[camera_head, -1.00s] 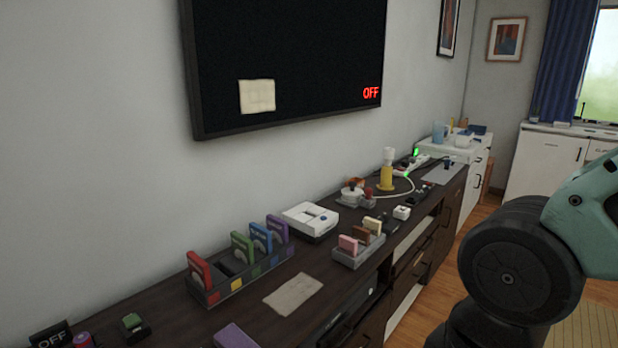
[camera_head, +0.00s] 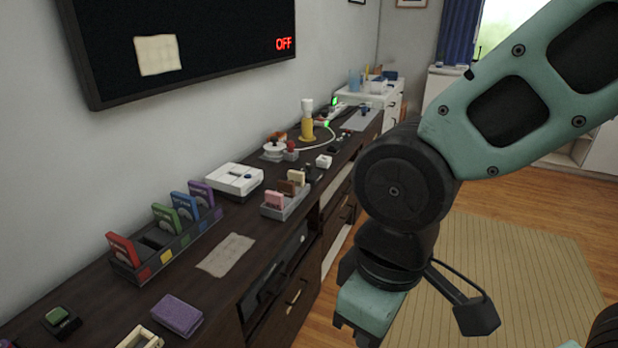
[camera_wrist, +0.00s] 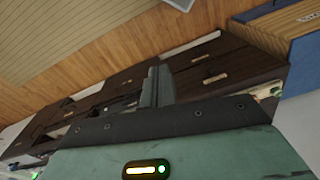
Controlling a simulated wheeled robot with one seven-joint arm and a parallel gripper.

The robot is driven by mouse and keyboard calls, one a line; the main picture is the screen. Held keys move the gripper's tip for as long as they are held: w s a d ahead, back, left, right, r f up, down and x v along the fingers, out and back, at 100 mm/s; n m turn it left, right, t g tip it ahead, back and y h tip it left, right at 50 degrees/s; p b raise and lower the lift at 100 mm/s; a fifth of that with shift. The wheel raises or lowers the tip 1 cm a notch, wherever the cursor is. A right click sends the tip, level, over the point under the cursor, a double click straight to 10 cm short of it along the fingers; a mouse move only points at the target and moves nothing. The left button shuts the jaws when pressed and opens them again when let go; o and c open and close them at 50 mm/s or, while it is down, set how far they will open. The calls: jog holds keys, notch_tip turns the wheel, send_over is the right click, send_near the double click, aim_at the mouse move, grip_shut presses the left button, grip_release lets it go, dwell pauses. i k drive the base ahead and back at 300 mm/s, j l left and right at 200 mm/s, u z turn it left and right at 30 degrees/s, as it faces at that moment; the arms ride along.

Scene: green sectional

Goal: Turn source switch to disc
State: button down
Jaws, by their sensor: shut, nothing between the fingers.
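No switch marked as a source switch or "disc" can be made out in either view. A wall screen (camera_head: 200,40) at upper left shows red "OFF" text and a pale square. A white console-like box (camera_head: 235,180) stands on the long dark cabinet (camera_head: 240,225), behind a rack of coloured cases. My gripper (camera_head: 355,335) hangs in front of the cabinet, at the bottom of the head view, its tips pointing down. In the wrist view my gripper's fingers (camera_wrist: 157,85) are together and empty, with dark drawer fronts behind them.
The rack (camera_head: 165,262) holds upright red, green, blue and purple cases. A small grey tray (camera_head: 285,208) holds several coloured blocks. A paper (camera_head: 226,255) and a purple block (camera_head: 177,315) lie nearer. The wooden floor and striped rug (camera_head: 500,260) are open at right.

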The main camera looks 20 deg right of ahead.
aim_at(310, 166)
jog(key=i+l, duration=0.6)
jog(key=i, duration=0.15)
jog(key=i+l, duration=0.55)
jog(key=i, duration=0.25)
jog(key=i+l, duration=0.6)
jog(key=i, duration=0.15)
